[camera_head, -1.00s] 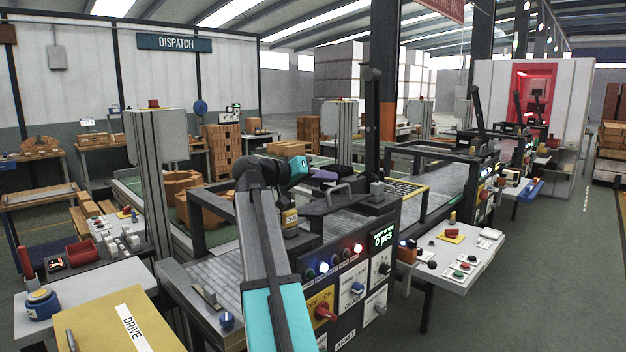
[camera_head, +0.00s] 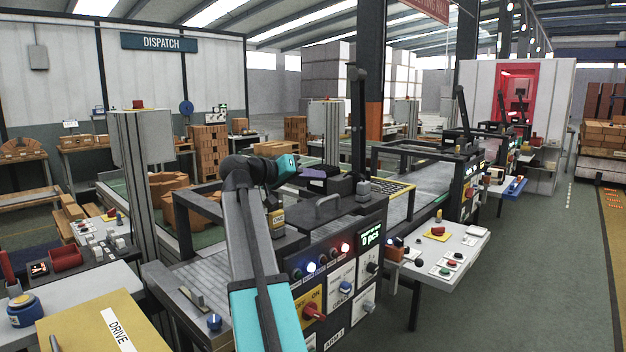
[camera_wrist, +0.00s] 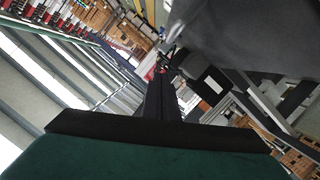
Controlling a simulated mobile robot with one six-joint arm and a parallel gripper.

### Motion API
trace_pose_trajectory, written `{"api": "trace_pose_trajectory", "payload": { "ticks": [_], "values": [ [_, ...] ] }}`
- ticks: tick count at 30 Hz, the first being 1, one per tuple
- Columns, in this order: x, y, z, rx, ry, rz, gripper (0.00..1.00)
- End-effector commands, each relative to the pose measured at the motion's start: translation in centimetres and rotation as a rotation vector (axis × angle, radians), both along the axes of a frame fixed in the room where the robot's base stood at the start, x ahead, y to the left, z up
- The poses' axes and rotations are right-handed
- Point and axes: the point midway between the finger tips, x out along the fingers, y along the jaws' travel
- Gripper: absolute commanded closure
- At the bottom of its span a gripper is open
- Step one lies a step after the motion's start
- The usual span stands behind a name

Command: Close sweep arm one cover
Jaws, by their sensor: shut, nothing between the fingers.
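The machine marked ARM 1 (camera_head: 335,338) stands in front of me. A dark panel with a grey handle (camera_head: 329,203), which looks like a cover, lies on its top; I cannot tell how far it is open. My gripper (camera_wrist: 163,75) is shut and empty in the wrist view. A large dark grey surface fills the upper right there, close to the fingers; I cannot tell what it is or whether they touch. In the head view my arm reaches over the machine, left of the handle, and its wrist hides the fingers.
A tall black post (camera_head: 358,125) rises behind the handle. A small purple item (camera_head: 313,172) lies on a dark box there. The front panel carries a red knob (camera_head: 314,311) and lit lamps. A white side table (camera_head: 462,242) stands right, with open floor beyond.

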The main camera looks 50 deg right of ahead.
Motion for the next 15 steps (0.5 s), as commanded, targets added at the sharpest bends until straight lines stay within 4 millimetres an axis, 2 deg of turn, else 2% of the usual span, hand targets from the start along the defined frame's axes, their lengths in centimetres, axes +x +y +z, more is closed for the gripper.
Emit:
{"api": "trace_pose_trajectory", "payload": {
  "ticks": [6, 8, 15],
  "values": [
    [0.7, -0.1, 3.3, -0.001, -0.001, 0.001, 1.00],
    [0.8, 0.9, 3.0, 0.000, -0.001, 0.004, 1.00],
    [1.3, 4.7, 3.9, 0.000, -0.001, 0.002, 1.00]
  ]
}}
